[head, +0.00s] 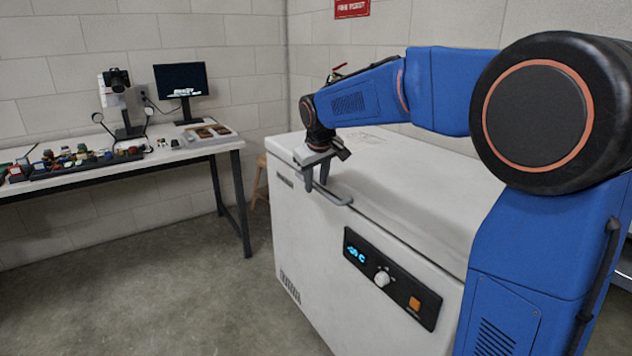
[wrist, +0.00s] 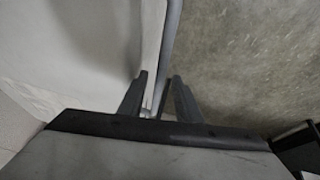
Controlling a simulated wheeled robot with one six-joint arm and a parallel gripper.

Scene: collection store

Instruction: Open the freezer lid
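The white chest freezer (head: 335,255) stands in front of me with its lid (head: 430,190) lying flat and closed. A grey bar handle (head: 335,198) runs along the lid's front edge. My gripper (head: 316,186) points down at the far end of this handle. In the wrist view my gripper (wrist: 160,80) has its two fingers apart, one on either side of the handle bar (wrist: 171,50). A gap shows between the fingers and the bar, so they do not look closed on it. Whether either finger touches the bar is hard to tell.
A control panel (head: 388,278) with a blue display, a knob and an orange switch is on the freezer's front. A white table (head: 110,170) with a monitor (head: 181,80) and small items stands at the left. A wooden stool (head: 261,178) is behind. The concrete floor (head: 170,290) between is clear.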

